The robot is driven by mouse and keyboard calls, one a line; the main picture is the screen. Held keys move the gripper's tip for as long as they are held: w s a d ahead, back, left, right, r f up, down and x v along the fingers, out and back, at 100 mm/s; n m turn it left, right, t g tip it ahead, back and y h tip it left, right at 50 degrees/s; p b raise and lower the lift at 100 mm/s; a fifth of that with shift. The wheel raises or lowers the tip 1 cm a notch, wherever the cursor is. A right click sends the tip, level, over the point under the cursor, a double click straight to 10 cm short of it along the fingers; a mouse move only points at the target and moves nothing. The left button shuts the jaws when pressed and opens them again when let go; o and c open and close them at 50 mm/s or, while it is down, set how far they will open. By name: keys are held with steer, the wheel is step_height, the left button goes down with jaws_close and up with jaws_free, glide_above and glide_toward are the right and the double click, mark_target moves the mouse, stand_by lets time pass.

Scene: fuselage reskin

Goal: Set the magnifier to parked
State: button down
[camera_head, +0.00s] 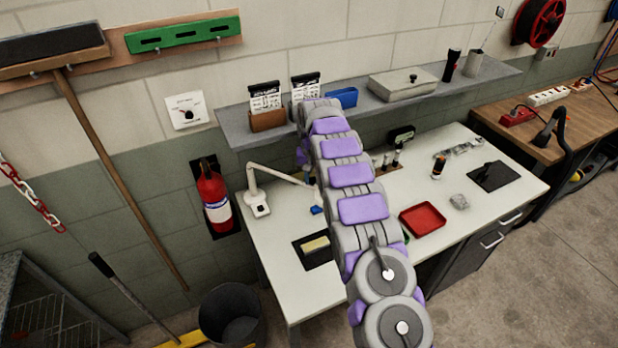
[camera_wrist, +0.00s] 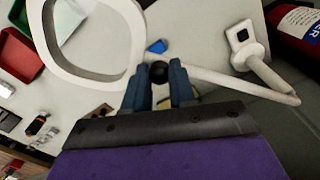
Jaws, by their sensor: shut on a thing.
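The magnifier is a white lamp-like arm with a square base (camera_head: 257,205) at the left end of the white bench. Its arm (camera_head: 277,175) runs right until my own arm hides it. In the wrist view its large white ring (camera_wrist: 133,42) is at upper left, its arm (camera_wrist: 235,84) runs right, and its base (camera_wrist: 248,45) is at upper right. My gripper (camera_wrist: 158,75) is shut on a dark round knob (camera_wrist: 158,72) where the ring meets the arm. In the head view my arm covers the gripper and the ring.
A red tray (camera_head: 423,220) and a black mat with a yellow block (camera_head: 315,245) lie on the bench (camera_head: 290,290). A shelf (camera_head: 240,132) with boxes hangs above. A fire extinguisher (camera_head: 214,195) is on the wall at left. A small blue item (camera_wrist: 157,46) lies beyond the knob.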

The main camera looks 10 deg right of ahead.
steer(key=shift+w, duration=0.1)
stand_by(0.3)
steer(key=c, duration=0.9)
jaws_free()
steer(key=shift+r, duration=0.1)
steer(key=shift+r+p, duration=0.35)
steer(key=shift+r, duration=1.3)
steer(key=shift+s, duration=0.25)
steer(key=shift+s+r+p, duration=0.1)
steer(key=shift+s+r, duration=0.15)
steer(key=shift+s, duration=2.3)
steer(key=shift+s+r+p, duration=0.1)
steer(key=shift+s+r, duration=0.1)
steer(key=shift+s, duration=2.4)
steer(key=shift+s+r+p, duration=0.1)
steer(key=shift+s+r, duration=0.15)
steer(key=shift+s, duration=2.3)
